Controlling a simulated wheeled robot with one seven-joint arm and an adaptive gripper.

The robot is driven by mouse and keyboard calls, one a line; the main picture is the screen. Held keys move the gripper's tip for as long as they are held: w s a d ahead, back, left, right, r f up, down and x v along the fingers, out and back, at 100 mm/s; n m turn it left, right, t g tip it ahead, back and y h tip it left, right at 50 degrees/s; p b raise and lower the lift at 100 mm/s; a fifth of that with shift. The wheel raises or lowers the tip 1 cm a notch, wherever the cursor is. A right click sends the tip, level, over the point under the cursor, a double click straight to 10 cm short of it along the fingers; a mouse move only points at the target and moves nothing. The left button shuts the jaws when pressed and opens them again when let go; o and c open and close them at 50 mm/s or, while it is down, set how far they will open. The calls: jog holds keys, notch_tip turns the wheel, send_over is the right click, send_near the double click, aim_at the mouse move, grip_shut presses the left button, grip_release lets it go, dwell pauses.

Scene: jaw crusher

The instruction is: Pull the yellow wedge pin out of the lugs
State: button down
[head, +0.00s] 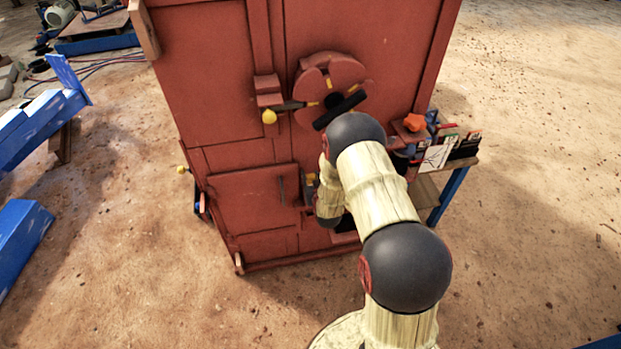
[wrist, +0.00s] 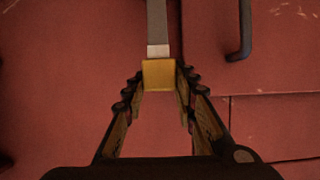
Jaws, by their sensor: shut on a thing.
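The yellow wedge pin (wrist: 158,75) shows in the wrist view as a yellow block-shaped end with a flat grey bar running up out of the top of the frame. My gripper (wrist: 160,84) is shut on the yellow end, with one finger against each side. A pale band crosses the bar just above the yellow part. I cannot make out the lugs in the wrist view, so I cannot tell how far the bar sits in them. In the head view my arm covers most of the area around the gripper.
The red crusher body (head: 215,90) fills the middle, with a round hub and a yellow-knobbed lever (head: 269,117). A dark door handle (wrist: 243,30) lies to the right in the wrist view. A cluttered side table (head: 450,190) stands at right. Sandy ground is open further right.

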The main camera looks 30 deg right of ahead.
jog(key=shift+w+r+p, duration=0.1)
jog(key=shift+r+p, duration=1.4)
jog(key=shift+r, duration=1.65)
jog(key=s+a+p, duration=0.1)
jog(key=s+a, duration=0.2)
jog(key=s, duration=0.8)
jog(key=shift+s+a+r, duration=0.15)
jog(key=shift+s+r, duration=0.15)
jog(key=shift+r, duration=0.15)
